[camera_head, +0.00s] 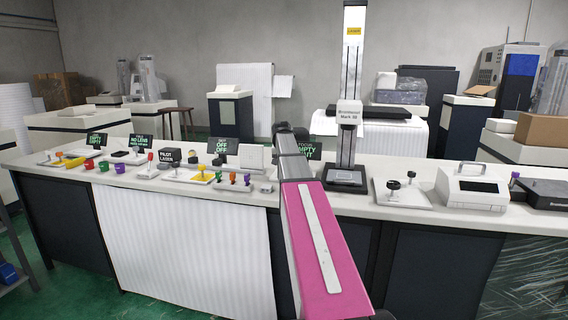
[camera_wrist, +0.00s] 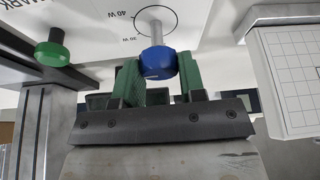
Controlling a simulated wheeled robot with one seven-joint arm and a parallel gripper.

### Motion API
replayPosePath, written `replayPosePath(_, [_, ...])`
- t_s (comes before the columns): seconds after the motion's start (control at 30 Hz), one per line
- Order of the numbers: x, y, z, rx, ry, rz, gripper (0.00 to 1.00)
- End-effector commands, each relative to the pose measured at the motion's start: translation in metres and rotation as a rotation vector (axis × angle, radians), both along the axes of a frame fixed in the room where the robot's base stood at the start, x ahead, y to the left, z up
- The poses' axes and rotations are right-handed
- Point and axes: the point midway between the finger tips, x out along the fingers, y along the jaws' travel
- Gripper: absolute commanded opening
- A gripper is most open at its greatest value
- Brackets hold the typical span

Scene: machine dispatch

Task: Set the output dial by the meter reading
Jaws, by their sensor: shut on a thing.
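In the wrist view a blue knob (camera_wrist: 158,63) on a metal shaft stands at a white panel marked with a circle and "40 W" and "30 W". My gripper (camera_wrist: 160,70) has its green fingers on either side of this blue knob and is shut on it. I cannot read where the dial points. A white box with a handle and a dark display (camera_head: 472,187), perhaps the meter, stands at the right of the bench in the head view. Its reading is too small to make out. My arm hides the gripper and the blue knob in the head view.
A green knob (camera_wrist: 52,52) is close by on the left. A gridded white panel (camera_wrist: 290,75) stands at the right. On the bench (camera_head: 405,213) are a tall marking column (camera_head: 351,90), a plate with black knobs (camera_head: 403,193) and several coloured knobs left of my arm.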

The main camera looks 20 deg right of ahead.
Motion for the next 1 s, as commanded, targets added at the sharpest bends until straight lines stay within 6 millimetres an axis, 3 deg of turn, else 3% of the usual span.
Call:
replayPosePath(0.5, [0.0014, 0.001, 0.0003, 0.0, 0.0, -0.443, 0.14])
replayPosePath(1.0, [0.0006, 0.0008, 0.0001, 0.0, 0.001, -0.623, 0.14])
